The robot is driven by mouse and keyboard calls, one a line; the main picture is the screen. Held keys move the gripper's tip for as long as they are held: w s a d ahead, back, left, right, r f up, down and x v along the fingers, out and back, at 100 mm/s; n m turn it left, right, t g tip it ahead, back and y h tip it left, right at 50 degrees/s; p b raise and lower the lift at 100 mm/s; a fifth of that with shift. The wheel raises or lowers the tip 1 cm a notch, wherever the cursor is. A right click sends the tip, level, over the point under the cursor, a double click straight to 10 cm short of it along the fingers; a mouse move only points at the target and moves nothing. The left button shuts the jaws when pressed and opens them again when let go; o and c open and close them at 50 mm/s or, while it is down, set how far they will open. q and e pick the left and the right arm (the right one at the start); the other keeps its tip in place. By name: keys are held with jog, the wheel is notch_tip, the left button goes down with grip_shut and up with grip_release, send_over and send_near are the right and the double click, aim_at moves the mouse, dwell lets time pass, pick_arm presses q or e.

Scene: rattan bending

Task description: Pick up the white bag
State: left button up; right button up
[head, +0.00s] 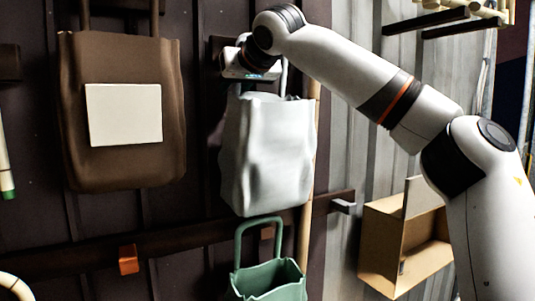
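The white bag (268,150) hangs against the dark wall panel in the middle of the head view, upright, with creased sides. Part of its handle (284,78) shows above its right top edge. My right arm comes in from the right, and my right gripper (236,72) is at the top left of the bag, at handle height. The wrist covers part of the handle and the fingers are mostly hidden, so I cannot tell whether they are around it or open. My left gripper is not in view.
A brown bag (125,165) with a blank pale label hangs to the left. A green bag (268,281) is just below the white one. A dark rail with an orange block (128,259) crosses below. An open cardboard box (385,245) is at the right, under my arm.

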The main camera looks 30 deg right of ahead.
grip_shut()
jog(key=shift+s+r, duration=0.15)
